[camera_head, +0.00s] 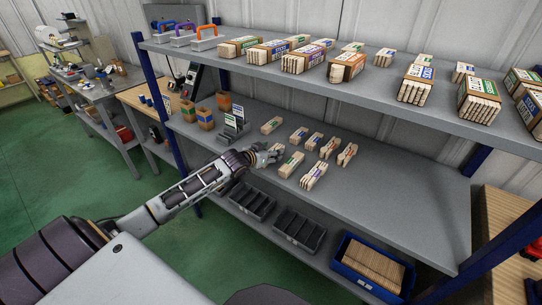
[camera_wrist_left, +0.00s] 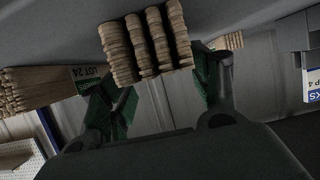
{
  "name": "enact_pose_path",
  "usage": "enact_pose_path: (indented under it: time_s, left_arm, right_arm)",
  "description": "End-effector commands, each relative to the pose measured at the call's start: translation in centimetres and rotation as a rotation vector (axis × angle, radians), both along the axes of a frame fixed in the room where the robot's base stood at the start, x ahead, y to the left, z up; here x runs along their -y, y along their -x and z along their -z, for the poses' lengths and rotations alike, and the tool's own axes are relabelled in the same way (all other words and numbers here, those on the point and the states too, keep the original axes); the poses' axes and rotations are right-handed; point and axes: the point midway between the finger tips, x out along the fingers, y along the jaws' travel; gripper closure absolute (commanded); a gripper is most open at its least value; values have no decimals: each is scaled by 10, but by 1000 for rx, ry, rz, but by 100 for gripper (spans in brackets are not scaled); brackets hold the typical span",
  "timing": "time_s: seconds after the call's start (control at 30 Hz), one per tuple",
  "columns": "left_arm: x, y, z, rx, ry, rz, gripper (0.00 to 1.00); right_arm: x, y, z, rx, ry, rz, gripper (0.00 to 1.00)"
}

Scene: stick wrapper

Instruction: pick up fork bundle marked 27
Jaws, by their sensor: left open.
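My left gripper (camera_head: 270,155) is over the middle shelf, among several small wooden bundles with coloured labels. In the left wrist view its two green-padded fingers (camera_wrist_left: 162,88) are spread apart. The ends of a wooden bundle (camera_wrist_left: 147,45) show between and just beyond them; I cannot tell if they touch it. Its label is hidden there. In the head view a bundle with a green label (camera_head: 291,165) lies just right of the fingertips. Another bundle in the wrist view, at the left, is marked LOT 24 (camera_wrist_left: 88,73). I cannot read a 27 on any bundle.
The upper shelf (camera_head: 380,85) holds several larger bundles above the work area. Brown boxes (camera_head: 205,118) and a grey holder (camera_head: 233,125) stand left of the gripper. Dark trays (camera_head: 300,230) and a blue crate (camera_head: 370,268) sit below. The middle shelf's right side (camera_head: 400,195) is clear.

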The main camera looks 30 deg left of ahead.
Motion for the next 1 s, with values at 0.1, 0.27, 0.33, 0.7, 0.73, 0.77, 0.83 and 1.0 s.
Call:
enact_pose_path:
  time_s: [0.1,0.27,0.33,0.7,0.73,0.77,0.83,1.0]
  left_arm:
    - [1,-7,3,0,1,0,38]
    - [1,-14,5,1,-1,0,38]
    - [1,-15,6,0,-1,0,38]
    - [2,-16,7,0,-1,0,38]
    - [2,-16,7,0,-1,0,38]
    - [2,-16,7,0,-1,0,38]
    - [2,-16,7,0,-1,0,38]
    - [1,-15,7,0,-1,0,60]
  right_arm:
    - [-1,0,0,0,-1,0,60]
    - [-2,1,0,-1,-2,0,60]
    - [-2,1,0,-1,-2,0,60]
    - [-3,3,0,-3,-2,0,60]
    - [-3,3,0,-3,-2,0,60]
    - [-3,3,0,-3,-2,0,60]
    - [-3,3,0,-3,-2,0,60]
    - [-3,3,0,-3,-2,0,60]
